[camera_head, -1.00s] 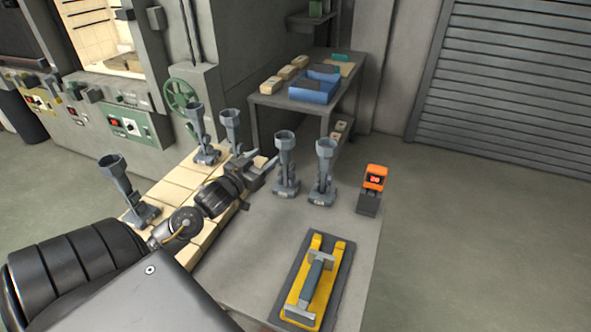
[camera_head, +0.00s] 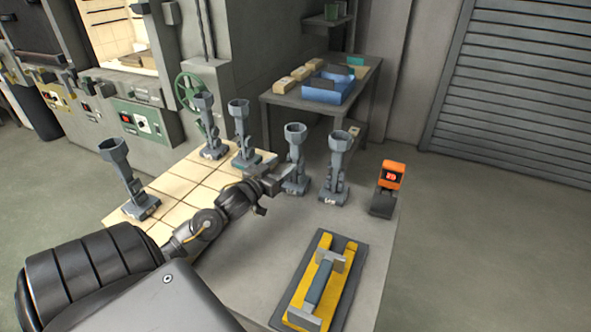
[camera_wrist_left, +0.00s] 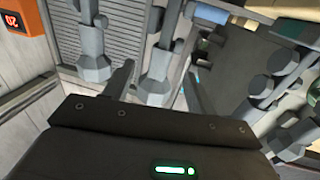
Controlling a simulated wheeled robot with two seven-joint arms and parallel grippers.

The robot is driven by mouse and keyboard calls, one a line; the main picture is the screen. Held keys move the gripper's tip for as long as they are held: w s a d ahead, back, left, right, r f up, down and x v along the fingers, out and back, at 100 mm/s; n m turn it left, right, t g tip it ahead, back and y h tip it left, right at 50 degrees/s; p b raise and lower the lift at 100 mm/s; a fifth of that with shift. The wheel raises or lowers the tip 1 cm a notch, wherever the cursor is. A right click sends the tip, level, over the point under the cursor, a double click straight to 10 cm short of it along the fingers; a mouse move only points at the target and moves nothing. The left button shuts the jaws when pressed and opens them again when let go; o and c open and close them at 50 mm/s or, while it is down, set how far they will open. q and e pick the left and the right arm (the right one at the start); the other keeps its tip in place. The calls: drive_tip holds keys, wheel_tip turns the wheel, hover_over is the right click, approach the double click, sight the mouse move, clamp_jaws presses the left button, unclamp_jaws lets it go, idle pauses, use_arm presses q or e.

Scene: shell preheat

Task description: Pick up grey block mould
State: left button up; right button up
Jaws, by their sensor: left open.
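Several tall grey moulds with cup-shaped tops stand upright around the table; I cannot tell which one is meant by the grey block mould. The one nearest my left gripper (camera_head: 276,184) is a grey mould (camera_head: 295,158) in the middle. The gripper is open and empty, just left of that mould's lower part. In the left wrist view a grey mould (camera_wrist_left: 158,72) shows between the two spread fingers, with no visible grip on it. Another grey mould (camera_wrist_left: 94,52) shows outside the fingers; it appears to be the right-hand mould (camera_head: 337,168). My right gripper is not in view.
An orange display (camera_head: 391,174) stands right of the moulds. A yellow holder (camera_head: 302,318) with a grey-handled tool lies on a dark mat in front. More moulds (camera_head: 118,165) stand on cream tiles at left. A side table with a blue tray (camera_head: 330,92) is behind.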

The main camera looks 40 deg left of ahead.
sight(292, 156)
use_arm(q)
drive_tip(key=w, duration=0.3)
drive_tip(key=shift+w+a, duration=0.2)
drive_tip(key=shift+w, duration=0.05)
drive_tip(key=shift+w+a+r+p, duration=0.15)
drive_tip(key=shift+w+p, duration=0.2)
drive_tip(key=shift+p, duration=0.25)
drive_tip(key=w, duration=0.1)
drive_tip(key=w+p, duration=0.1)
drive_tip(key=w, duration=0.1)
drive_tip(key=shift+w+a, duration=0.3)
drive_tip(key=shift+a, duration=0.05)
drive_tip(key=shift+w+f+p, duration=0.25)
drive_tip(key=shift+w+p, duration=0.05)
drive_tip(key=shift+w, duration=0.05)
clamp_jaws()
